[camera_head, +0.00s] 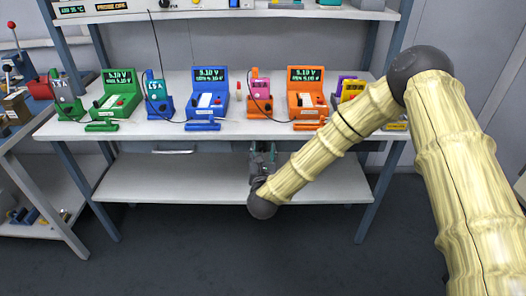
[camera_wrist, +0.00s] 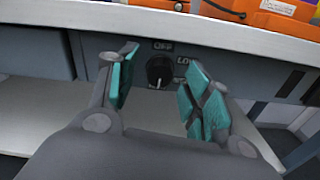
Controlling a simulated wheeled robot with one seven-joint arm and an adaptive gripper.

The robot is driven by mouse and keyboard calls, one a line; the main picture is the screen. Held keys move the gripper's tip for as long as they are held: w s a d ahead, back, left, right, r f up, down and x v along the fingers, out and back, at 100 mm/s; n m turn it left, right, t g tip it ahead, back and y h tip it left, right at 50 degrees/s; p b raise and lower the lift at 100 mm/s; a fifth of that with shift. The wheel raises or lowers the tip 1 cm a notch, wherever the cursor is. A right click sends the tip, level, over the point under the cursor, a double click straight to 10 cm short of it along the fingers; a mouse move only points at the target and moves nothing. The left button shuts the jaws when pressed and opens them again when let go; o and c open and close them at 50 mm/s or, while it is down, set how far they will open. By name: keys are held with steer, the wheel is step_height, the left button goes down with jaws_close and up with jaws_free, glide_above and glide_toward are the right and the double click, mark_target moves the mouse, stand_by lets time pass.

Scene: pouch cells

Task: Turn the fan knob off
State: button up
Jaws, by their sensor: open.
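The fan knob (camera_wrist: 159,71) is a black round knob on a dark grey panel (camera_wrist: 220,72) under the bench top, in the wrist view. The label "OFF" is above it and "LOW" is at its upper right. A light pointer mark shows on its lower part, pointing roughly down, away from "OFF". Other labels are partly hidden by the right finger. My gripper (camera_wrist: 163,88) is open, its teal pads on either side of the knob in the picture; I see no contact. In the head view my gripper (camera_head: 263,157) is just below the bench's front edge, and the knob cannot be made out.
The bench top (camera_head: 230,128) above carries green, blue, pink and orange testers with cables. A lower shelf (camera_head: 180,180) lies beneath my gripper. A side bench (camera_head: 40,150) with tools stands at the left. The floor in front is clear.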

steer(key=shift+w, duration=0.35)
steer(key=c, duration=1.1)
steer(key=shift+o, duration=0.2)
steer(key=shift+f, duration=0.15)
steer(key=shift+f+n+b, duration=0.1)
steer(key=shift+n+b, duration=0.4)
steer(key=shift+b, duration=0.1)
steer(key=shift+r+n+b, duration=0.2)
steer(key=shift+n+b, duration=0.1)
steer(key=shift+n, duration=1.5)
